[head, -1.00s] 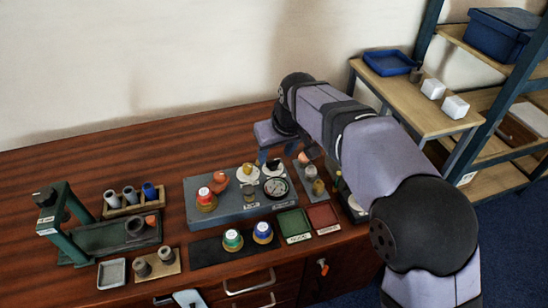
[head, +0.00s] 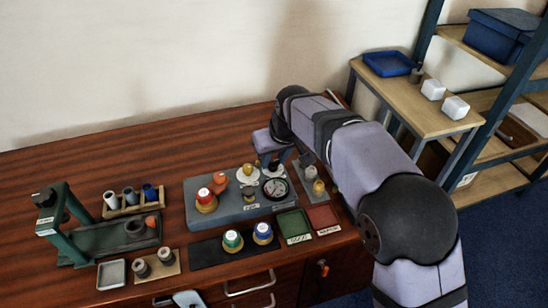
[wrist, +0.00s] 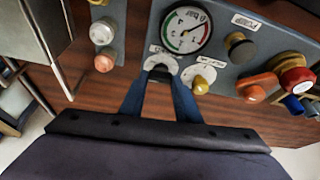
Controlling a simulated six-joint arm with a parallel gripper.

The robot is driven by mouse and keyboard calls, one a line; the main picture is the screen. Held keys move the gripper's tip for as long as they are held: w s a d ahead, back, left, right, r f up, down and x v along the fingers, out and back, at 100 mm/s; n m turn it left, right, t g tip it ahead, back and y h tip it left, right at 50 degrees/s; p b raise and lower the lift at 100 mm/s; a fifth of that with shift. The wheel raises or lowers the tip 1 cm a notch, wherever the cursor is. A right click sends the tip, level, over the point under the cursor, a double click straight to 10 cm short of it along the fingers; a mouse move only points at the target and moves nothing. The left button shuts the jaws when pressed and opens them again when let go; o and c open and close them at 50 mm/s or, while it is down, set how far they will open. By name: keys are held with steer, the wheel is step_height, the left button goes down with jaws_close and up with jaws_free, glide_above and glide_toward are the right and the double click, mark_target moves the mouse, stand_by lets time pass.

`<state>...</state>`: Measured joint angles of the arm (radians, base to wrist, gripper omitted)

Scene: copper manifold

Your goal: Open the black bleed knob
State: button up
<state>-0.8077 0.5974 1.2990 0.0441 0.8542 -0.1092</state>
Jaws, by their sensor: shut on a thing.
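The grey manifold block (head: 235,211) stands on the wooden bench, with knobs and a round gauge (head: 275,188) on top. In the wrist view the gauge (wrist: 186,30) has a coloured scale. The black bleed knob (wrist: 160,74) sits on a white disc just below the gauge and is partly hidden by my fingers. My gripper (wrist: 161,84) is shut on it, one blue finger on each side; the head view shows my gripper (head: 272,161) at the block's back right corner. A yellow knob (wrist: 201,84) on its own white disc is close beside the right finger.
An orange handle (wrist: 255,88) and a red-topped knob (wrist: 292,75) are further right in the wrist view. Green (head: 294,225) and red (head: 322,217) trays lie in front. A green press stand (head: 65,225) is at left. Bare bench lies behind the block.

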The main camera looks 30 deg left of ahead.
steer(key=shift+r, duration=0.1)
steer(key=shift+m+p, duration=0.4)
steer(key=shift+p, duration=0.1)
steer(key=shift+m+t, duration=0.3)
steer(key=o, duration=1)
steer(key=shift+o, duration=0.2)
steer(key=v, duration=0.7)
steer(key=shift+p, duration=0.3)
steer(key=shift+a+r, duration=0.1)
steer(key=shift+a, duration=0.05)
